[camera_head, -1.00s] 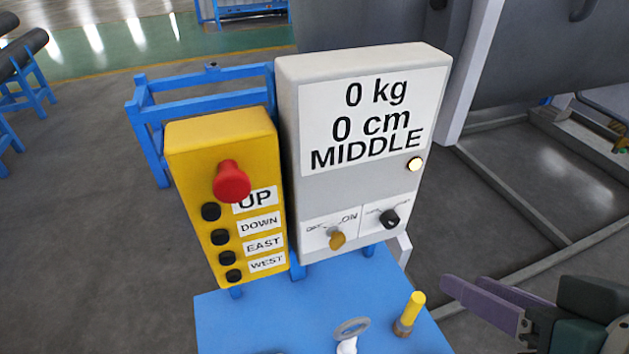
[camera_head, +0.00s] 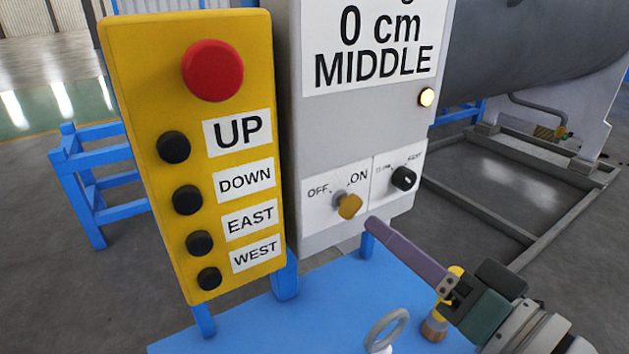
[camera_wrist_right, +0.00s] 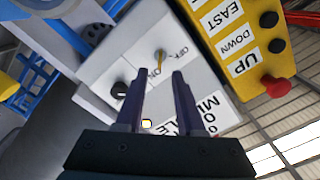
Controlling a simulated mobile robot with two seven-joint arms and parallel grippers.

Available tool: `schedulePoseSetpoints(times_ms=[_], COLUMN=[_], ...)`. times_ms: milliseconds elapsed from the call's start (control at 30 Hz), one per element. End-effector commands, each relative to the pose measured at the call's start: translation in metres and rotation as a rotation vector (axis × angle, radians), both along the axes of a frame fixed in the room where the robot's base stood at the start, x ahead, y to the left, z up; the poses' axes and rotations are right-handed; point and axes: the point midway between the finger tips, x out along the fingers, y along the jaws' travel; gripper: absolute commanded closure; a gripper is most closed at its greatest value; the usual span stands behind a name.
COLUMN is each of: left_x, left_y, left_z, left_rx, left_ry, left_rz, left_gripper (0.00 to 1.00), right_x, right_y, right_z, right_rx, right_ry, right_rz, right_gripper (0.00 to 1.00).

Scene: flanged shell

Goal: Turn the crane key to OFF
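The crane key (camera_head: 350,206) is a small yellow-gold handle on the white OFF/ON label of the grey control box (camera_head: 318,228). It looks turned nearer the ON side. In the right wrist view the key (camera_wrist_right: 160,60) stands out just beyond my fingertips, roughly in line with the gap between them. My right gripper (camera_head: 372,226) comes in from the lower right, its purple finger just below and right of the key. In the wrist view its two fingers (camera_wrist_right: 155,76) are apart and nothing is between them. My left gripper is not in view.
A black knob (camera_head: 403,178) sits right of the key. A yellow button box (camera_head: 130,80) with a red button (camera_head: 213,71) and several black buttons stands to the left. On the blue table (camera_head: 300,315) are a grey ring (camera_head: 386,330) and a yellow-topped post (camera_head: 434,325), close to my right gripper.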

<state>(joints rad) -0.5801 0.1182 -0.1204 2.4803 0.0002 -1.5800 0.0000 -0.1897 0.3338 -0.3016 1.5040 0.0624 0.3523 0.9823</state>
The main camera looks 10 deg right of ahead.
Motion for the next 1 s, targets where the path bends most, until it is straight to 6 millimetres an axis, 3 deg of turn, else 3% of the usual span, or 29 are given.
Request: schedulePoseSetpoints(times_ms=[100,300,633,1000], left_x=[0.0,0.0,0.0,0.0], left_y=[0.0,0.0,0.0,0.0], left_z=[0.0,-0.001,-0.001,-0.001], left_rx=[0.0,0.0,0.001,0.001], left_ry=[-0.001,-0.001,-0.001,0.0], left_rz=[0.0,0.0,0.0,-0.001], left_gripper=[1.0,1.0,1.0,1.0], right_x=[0.021,0.041,0.045,0.045], right_y=[0.007,0.015,0.017,0.017], right_z=[0.001,0.0,-0.001,-0.001], right_rx=[0.0,0.0,0.0,-0.001], right_ry=[-0.001,0.0,0.001,0.001], right_rz=[-0.001,0.0,0.0,0.0], right_gripper=[0.62,0.62,0.62,1.0])
